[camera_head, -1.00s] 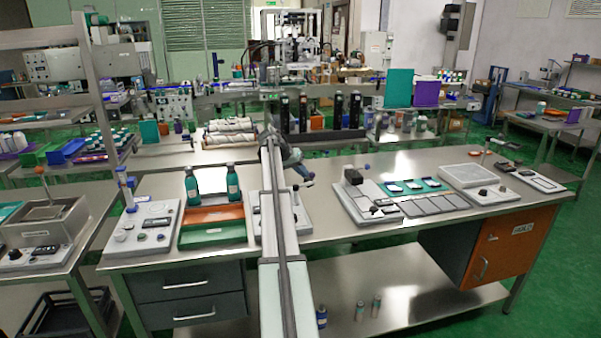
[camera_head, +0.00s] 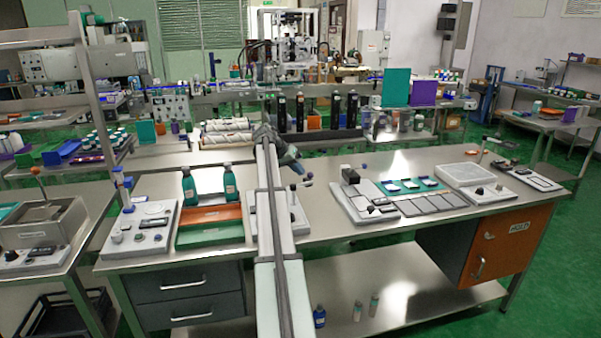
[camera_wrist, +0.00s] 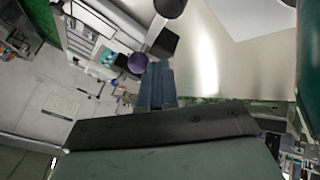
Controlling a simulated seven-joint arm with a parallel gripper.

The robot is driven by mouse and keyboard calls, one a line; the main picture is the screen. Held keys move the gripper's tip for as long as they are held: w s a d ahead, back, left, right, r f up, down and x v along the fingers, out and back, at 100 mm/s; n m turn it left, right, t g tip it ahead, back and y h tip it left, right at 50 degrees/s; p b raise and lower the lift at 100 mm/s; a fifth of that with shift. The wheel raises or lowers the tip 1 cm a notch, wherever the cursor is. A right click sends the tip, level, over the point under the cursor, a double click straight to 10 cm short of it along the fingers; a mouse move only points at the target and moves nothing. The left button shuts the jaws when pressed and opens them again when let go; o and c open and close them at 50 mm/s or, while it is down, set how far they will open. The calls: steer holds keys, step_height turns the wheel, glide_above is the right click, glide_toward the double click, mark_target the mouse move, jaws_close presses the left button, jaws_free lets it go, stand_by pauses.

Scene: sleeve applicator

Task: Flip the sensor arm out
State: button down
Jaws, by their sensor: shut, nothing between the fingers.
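The applicator (camera_head: 296,222) is a pale base on the bench, largely hidden behind my arm in the head view. A small dark purple ball (camera_head: 309,175), apparently the tip of its sensor arm, shows beside my gripper (camera_head: 301,170). In the wrist view, a purple ball (camera_wrist: 137,62) appears just ahead and left of my gripper (camera_wrist: 154,66), close to a black block (camera_wrist: 163,43). My fingers are shut and empty. I cannot tell whether they touch the ball. The rest of the sensor arm is hard to make out.
To the right stands another pale unit (camera_head: 362,210) with a black block and flat panels. Bare bench (camera_head: 330,225) lies between.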

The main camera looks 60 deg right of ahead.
steer(key=v, duration=1.2)
steer(key=shift+r, duration=0.2)
steer(key=shift+w+a, duration=0.15)
steer(key=shift+w, duration=0.05)
